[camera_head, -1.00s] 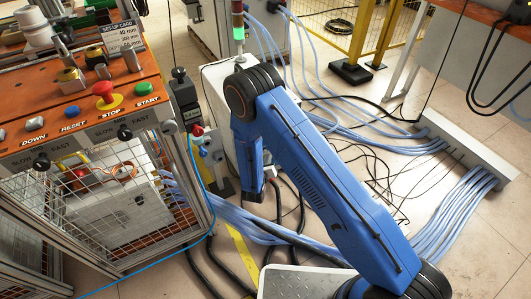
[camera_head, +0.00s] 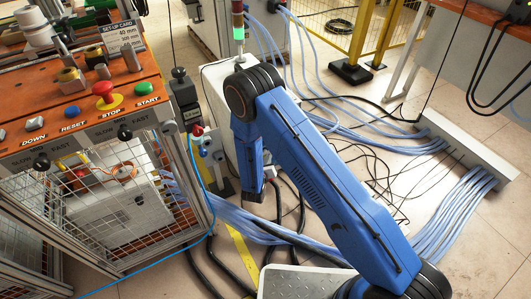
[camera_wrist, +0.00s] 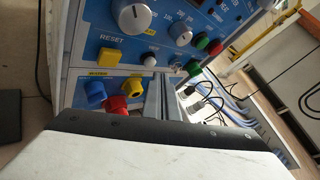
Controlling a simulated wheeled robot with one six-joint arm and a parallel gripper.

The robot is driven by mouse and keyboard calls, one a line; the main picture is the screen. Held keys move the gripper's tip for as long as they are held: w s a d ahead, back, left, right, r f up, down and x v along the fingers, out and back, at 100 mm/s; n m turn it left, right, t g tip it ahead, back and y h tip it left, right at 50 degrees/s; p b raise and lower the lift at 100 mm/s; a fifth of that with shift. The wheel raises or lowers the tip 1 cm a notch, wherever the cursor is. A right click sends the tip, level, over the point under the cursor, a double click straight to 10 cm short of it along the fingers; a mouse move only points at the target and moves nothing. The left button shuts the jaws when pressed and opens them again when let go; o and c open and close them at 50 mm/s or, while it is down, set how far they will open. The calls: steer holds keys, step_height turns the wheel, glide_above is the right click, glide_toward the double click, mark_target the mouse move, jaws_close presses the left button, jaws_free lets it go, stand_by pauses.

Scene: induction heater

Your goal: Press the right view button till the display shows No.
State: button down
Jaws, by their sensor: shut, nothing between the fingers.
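In the wrist view, my gripper (camera_wrist: 163,84) is shut and empty. Its fingers point at the blue front panel (camera_wrist: 88,48) of the heater. The fingertips lie below a small round pale button (camera_wrist: 148,59) and left of a green button (camera_wrist: 194,68); whether they touch the panel I cannot tell. A dark display (camera_wrist: 228,6) is cut off by the top edge, and its text is not readable. I cannot make out which control is the right view button. In the head view, my arm hides the gripper and the panel face.
The panel also has a large white knob (camera_wrist: 134,17), a yellow RESET button (camera_wrist: 110,56) and a red button (camera_wrist: 215,48). Blue (camera_wrist: 95,91) and red (camera_wrist: 116,105) connectors stick out below. In the head view, an orange-topped control bench (camera_head: 60,100) stands left; blue hoses (camera_head: 440,225) cross the floor.

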steer(key=shift+w+a, duration=0.1)
steer(key=shift+w, duration=0.05)
stand_by(0.3)
steer(key=shift+w+a, duration=0.15)
steer(key=shift+w, duration=0.05)
steer(key=shift+w+a, duration=0.25)
steer(key=shift+w, duration=0.1)
stand_by(0.9)
steer(key=shift+s+d, duration=0.5)
steer(key=shift+s, duration=0.2)
steer(key=shift+s+d, duration=0.7)
steer(key=shift+s, duration=0.35)
steer(key=shift+s+d, duration=0.7)
steer(key=shift+s, duration=0.35)
steer(key=shift+r, duration=0.15)
